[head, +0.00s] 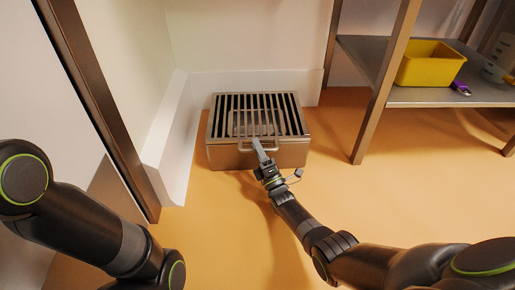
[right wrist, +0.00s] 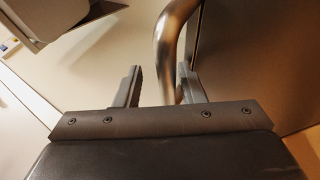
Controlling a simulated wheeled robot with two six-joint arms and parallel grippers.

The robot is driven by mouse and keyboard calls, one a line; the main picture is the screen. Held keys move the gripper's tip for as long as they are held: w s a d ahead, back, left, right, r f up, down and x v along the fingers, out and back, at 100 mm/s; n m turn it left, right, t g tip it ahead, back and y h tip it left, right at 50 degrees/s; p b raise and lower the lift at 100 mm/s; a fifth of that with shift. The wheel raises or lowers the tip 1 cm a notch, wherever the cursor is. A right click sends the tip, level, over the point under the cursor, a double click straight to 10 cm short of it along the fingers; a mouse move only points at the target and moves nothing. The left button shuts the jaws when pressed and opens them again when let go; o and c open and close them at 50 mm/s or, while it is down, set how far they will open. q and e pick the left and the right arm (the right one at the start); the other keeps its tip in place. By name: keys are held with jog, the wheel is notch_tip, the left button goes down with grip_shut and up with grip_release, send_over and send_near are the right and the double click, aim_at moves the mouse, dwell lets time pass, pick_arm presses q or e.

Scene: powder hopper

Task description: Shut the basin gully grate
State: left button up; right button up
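The metal grate (head: 240,104), with dark parallel slots, lies over the top of a steel basin box (head: 290,153) on the floor against the back wall. I cannot tell whether it rests fully flat. A looped bar handle (head: 246,150) is at its front edge. My right gripper (head: 259,148) is at this handle. In the right wrist view its fingers (right wrist: 160,82) are apart, and the curved handle bar (right wrist: 167,45) comes down between them, close to the right finger. Contact is unclear. My left arm shows at lower left, but its gripper is out of view.
A shelf unit (head: 435,96) at the right holds a yellow bin (head: 430,66) and a purple-handled item (head: 460,88). Its near post (head: 366,135) stands right of the basin. A dark upright post (head: 115,130) stands at left. The orange floor in front is clear.

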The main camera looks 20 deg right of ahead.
jog(key=shift+d+r+p, duration=0.1)
jog(key=shift+r+p, duration=0.4)
jog(key=shift+r, duration=0.1)
notch_tip(320, 180, up, 8)
jog(key=p, duration=0.6)
jog(key=shift+r+p, duration=0.5)
jog(key=shift+p, duration=0.15)
